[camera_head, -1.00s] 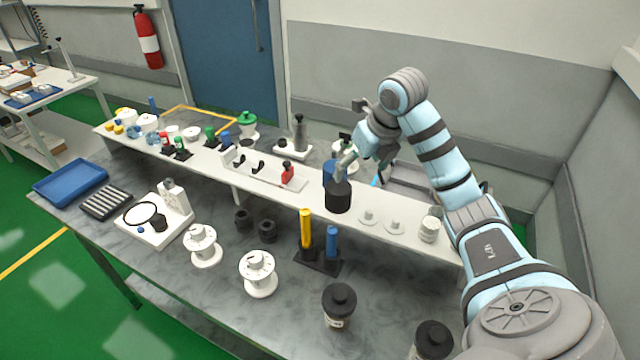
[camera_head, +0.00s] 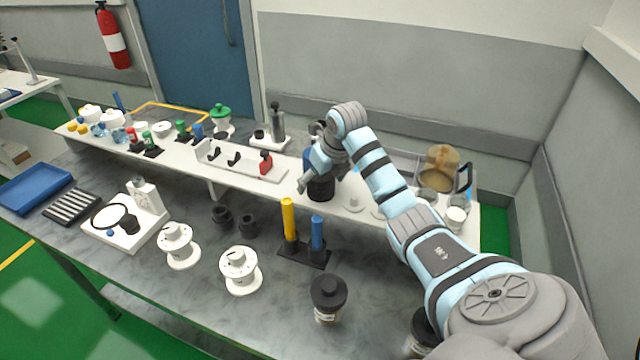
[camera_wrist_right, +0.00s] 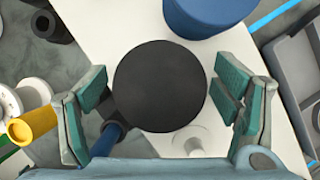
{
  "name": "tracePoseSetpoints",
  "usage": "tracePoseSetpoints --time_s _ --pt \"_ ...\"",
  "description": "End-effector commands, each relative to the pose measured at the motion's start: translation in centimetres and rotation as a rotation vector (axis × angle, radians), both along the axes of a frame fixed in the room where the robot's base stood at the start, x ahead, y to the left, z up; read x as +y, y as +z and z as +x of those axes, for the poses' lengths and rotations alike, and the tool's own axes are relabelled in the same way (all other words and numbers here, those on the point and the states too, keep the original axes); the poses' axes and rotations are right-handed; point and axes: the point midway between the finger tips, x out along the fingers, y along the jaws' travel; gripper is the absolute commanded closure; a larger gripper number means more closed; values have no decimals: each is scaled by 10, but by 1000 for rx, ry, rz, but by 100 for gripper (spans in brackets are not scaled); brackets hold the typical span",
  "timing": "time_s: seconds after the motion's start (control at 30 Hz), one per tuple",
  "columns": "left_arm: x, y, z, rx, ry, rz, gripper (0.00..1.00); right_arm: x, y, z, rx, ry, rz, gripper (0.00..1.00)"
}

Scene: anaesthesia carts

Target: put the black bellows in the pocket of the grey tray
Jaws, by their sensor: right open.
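The black bellows (camera_head: 320,189) is a plain dark cylinder standing on the white raised shelf. In the right wrist view its round top (camera_wrist_right: 160,84) lies between the fingers. My right gripper (camera_head: 318,179) is open with its fingers at either side of the bellows; in the right wrist view (camera_wrist_right: 160,104) gaps show between the finger pads and the bellows. The grey tray (camera_wrist_right: 288,75) lies beyond the shelf at the right of the wrist view. In the head view my right arm hides much of it, and I cannot make out its pocket. My left gripper is not in view.
A blue cylinder (camera_wrist_right: 208,14) stands close behind the bellows. A white disc with a knob (camera_head: 353,203) is just right of it. A black stand with yellow (camera_head: 289,218) and blue (camera_head: 317,233) posts is in front. A brown rounded object (camera_head: 440,168) is at the back right.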

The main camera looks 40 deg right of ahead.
Motion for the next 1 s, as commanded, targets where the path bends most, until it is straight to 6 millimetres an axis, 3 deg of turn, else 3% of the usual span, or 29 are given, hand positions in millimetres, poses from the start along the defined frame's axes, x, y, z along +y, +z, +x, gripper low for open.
tracePoseSetpoints --time_s 0.07,0.4,0.77,0.87,1.0 --pt "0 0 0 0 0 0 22 0 0 0 0 0 0 18" --pt "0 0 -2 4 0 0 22 0 1 0 0 -1 0 71" --pt "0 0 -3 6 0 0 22 0 9 0 -1 -1 0 72" --pt "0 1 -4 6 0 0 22 -1 24 0 -3 -1 -1 72" --pt "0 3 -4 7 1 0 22 -1 62 0 -6 -1 0 72"
